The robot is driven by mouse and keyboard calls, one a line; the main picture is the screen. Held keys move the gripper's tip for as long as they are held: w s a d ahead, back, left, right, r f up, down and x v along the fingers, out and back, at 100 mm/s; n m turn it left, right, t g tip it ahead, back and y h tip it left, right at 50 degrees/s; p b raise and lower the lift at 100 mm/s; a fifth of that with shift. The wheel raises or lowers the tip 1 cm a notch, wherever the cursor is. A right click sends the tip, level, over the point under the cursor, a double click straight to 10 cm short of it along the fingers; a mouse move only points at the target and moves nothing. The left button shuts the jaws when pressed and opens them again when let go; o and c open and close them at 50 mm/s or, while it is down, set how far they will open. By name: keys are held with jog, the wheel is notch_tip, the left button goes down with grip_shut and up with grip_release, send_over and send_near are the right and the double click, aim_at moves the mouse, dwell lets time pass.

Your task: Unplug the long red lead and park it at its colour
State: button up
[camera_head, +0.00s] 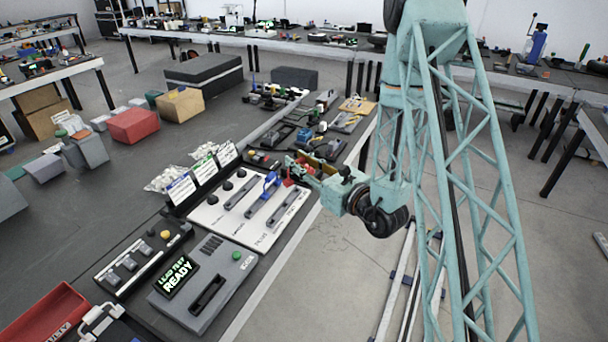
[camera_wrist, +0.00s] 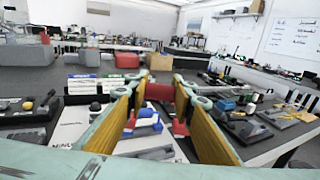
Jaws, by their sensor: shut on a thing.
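My gripper (camera_head: 298,170) is at the right end of the white panel, low over its far edge. In the wrist view its two yellow-lined fingers (camera_wrist: 161,88) are shut on a red piece (camera_wrist: 159,95), which I take to be part of the red lead. More red (camera_wrist: 181,127) shows beside the right finger. In the head view, red (camera_head: 290,182) shows just under the fingers, partly hidden. I cannot tell whether the plug is in a socket. A blue lead (camera_head: 268,186) stands on the white panel (camera_head: 218,226), left of the gripper; it also shows in the wrist view (camera_wrist: 145,122).
Colour-labelled cards (camera_head: 204,171) stand behind the panel, with white bags near them. A grey lead tester (camera_head: 212,297) reading "LEAD TEST READY" is in front. Trays of tools (camera_head: 325,148) lie beyond the gripper. Open floor is to the right of the bench edge.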

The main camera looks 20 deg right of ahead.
jog(key=shift+w+a+r+m+t+h, duration=0.15)
jog(key=shift+w+r+m+t+h, duration=0.2)
jog(key=shift+r+h, duration=0.4)
jog(key=shift+w+a+r+m+t+h, duration=0.15)
jog(key=shift+w+r+m+h, duration=0.3)
jog(key=shift+r, duration=0.45)
jog(key=shift+s, duration=0.1)
